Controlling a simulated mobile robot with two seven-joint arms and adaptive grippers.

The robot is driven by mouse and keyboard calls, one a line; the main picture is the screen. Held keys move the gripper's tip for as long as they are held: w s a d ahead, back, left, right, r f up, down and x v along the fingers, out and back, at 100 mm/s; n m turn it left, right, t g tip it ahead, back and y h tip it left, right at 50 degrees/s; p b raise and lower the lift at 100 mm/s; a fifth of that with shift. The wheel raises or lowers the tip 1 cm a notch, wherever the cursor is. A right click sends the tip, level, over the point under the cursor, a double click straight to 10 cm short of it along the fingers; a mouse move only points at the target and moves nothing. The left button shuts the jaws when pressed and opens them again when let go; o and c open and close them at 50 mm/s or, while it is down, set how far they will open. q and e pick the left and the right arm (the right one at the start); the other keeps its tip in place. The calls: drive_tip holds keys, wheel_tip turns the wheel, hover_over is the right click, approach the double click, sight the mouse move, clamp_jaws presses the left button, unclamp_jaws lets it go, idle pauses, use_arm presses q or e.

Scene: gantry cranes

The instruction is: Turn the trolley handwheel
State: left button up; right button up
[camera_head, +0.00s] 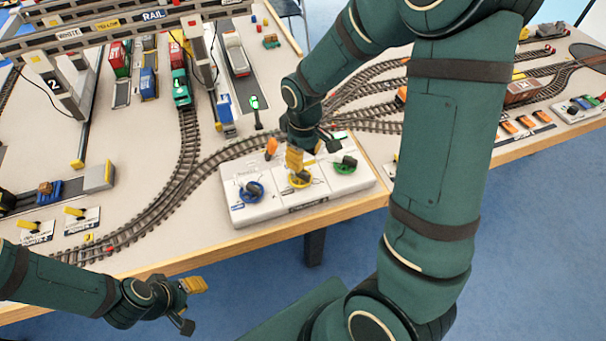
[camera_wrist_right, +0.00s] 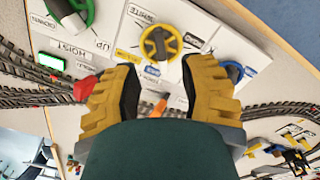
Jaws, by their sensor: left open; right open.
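A white control panel (camera_head: 265,212) at the table's front edge carries three handwheels: blue (camera_head: 250,192), yellow (camera_head: 300,181) and green (camera_head: 345,165). The green wheel's label reads HOIST in the right wrist view; I cannot clearly read which wheel is marked trolley. My right gripper (camera_head: 300,160) is above the yellow wheel and partly covers it. In the right wrist view the gripper (camera_wrist_right: 160,85) is open, and the yellow wheel (camera_wrist_right: 158,43) shows beyond and between its yellow-padded fingers, apart from them. My left gripper (camera_head: 196,305) is open and empty in front of the table.
Model tracks (camera_head: 185,170) curve behind the panel. A small orange-topped lever (camera_head: 271,147) and a green signal (camera_head: 255,108) rise behind the panel.

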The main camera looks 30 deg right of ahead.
sight(304, 173)
wheel_tip(304, 173, down, 7)
drive_tip(key=shift+f+b, duration=0.1)
drive_tip(key=shift+b, duration=0.75)
drive_tip(key=shift+o, duration=0.2)
clamp_jaws()
